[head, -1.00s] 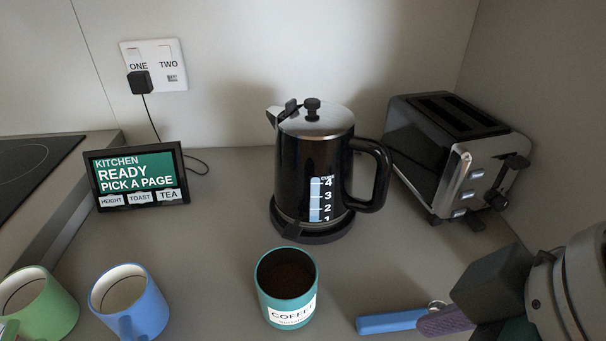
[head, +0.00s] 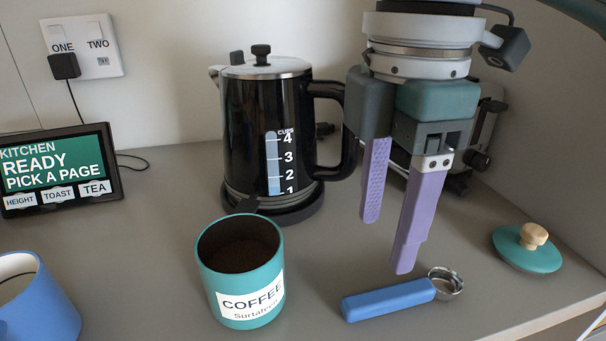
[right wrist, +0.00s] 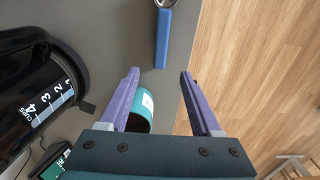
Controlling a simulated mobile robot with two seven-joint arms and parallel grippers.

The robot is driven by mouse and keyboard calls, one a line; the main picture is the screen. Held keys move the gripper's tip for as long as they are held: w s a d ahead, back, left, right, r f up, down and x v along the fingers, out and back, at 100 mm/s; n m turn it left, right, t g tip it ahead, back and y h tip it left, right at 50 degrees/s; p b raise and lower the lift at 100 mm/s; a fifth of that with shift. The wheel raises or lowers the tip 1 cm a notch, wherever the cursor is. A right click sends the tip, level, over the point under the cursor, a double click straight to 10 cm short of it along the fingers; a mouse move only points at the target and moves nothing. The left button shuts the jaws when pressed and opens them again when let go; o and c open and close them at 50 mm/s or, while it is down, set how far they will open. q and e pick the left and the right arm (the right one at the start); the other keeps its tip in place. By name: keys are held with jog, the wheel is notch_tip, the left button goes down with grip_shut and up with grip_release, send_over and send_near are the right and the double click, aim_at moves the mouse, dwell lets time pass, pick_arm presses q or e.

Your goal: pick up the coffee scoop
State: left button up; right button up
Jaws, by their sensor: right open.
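The coffee scoop has a blue handle and a small metal bowl. The scoop (head: 392,299) lies on the counter at the lower right of the head view. In the right wrist view the scoop (right wrist: 162,38) lies at the top, beyond the fingertips. My right gripper (head: 386,245) points down with its purple fingers apart and empty. It hangs above the counter, behind and above the scoop, not touching it. The fingers also show in the right wrist view (right wrist: 160,73). My left gripper is not in view.
The teal coffee canister (head: 241,272) stands open left of the scoop, with its teal lid (head: 527,247) at the right. The black kettle (head: 290,130) stands behind, and my right arm partly hides the toaster (head: 484,140). A blue mug (head: 38,305) is at lower left. The counter edge is near the scoop.

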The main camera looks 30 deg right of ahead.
aim_at(369, 298)
notch_tip(369, 298, down, 10)
jog(key=b, duration=0.2)
jog(key=shift+a+r+b, duration=0.1)
jog(key=shift+r+b, duration=0.1)
jog(key=shift+b, duration=0.15)
grip_shut()
dwell(0.4)
